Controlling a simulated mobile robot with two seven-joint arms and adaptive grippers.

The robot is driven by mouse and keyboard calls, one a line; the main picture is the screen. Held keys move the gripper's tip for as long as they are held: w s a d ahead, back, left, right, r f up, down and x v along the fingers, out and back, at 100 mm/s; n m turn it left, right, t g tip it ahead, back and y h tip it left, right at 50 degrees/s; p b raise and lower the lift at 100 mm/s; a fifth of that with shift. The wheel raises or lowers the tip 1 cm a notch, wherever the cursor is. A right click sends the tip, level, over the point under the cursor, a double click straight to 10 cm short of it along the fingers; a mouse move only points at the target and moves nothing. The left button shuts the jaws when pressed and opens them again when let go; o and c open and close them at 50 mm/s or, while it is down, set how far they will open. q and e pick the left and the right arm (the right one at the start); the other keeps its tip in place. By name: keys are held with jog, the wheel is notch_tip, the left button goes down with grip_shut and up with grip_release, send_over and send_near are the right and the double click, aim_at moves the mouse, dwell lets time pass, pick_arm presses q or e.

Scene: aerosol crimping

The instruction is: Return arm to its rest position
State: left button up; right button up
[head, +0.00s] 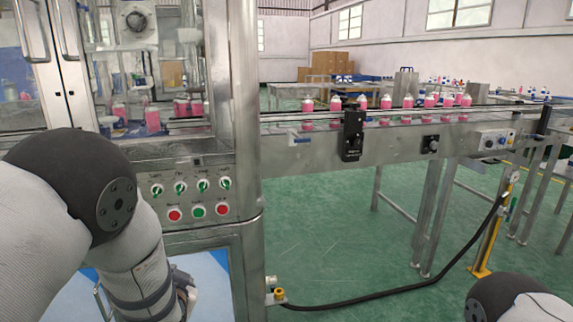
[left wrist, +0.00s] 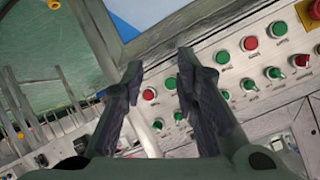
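My left arm (head: 130,260) comes in from the left in the head view and bends down in front of the machine. Its gripper is mostly hidden there behind the forearm. In the left wrist view my left gripper (left wrist: 160,65) is open, its two dark fingers apart with nothing held between them. The machine's control panel (left wrist: 205,75), with red and green buttons and switches, lies beyond the fingertips. Only a rounded part of my right arm (head: 510,300) shows at the bottom right of the head view; its gripper is out of frame.
The control panel (head: 240,185) is on the machine front, close to my left arm. A conveyor (head: 385,140) carries several pink bottles to the right. A black hose (head: 380,297) runs from a yellow stand (head: 487,245). Green floor (head: 320,235) is open below the conveyor.

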pick_arm(q)
jog(key=s+f+g+h, duration=0.1)
jog(key=s+f+g, duration=0.3)
jog(key=s, duration=0.6)
jog(key=s+a+f+n+g+p, duration=0.1)
jog(key=s+f+g, duration=0.1)
jog(key=s+f, duration=0.6)
jog(key=s+f+g+h, duration=0.15)
jog(key=s+f, duration=0.25)
jog(key=s, duration=0.7)
jog(key=s+d+n+g+h, duration=0.1)
jog(key=s+g, duration=0.6)
jog(key=s, duration=1.6)
jog(key=shift+d+r+n+p, duration=0.35)
jog(key=shift+d+r+n, duration=0.05)
jog(key=shift+d+n, duration=0.25)
pick_arm(e)
jog(key=shift+w+d+r+t, duration=0.1)
jog(key=shift+w+r+t, duration=0.15)
jog(key=shift+w+r, duration=0.3)
jog(key=shift+w+r+t, duration=0.25)
jog(key=shift+w+r, duration=0.05)
jog(key=shift+r, duration=0.3)
pick_arm(q)
jog(key=shift+w, duration=0.1)
jog(key=shift+c, duration=0.4)
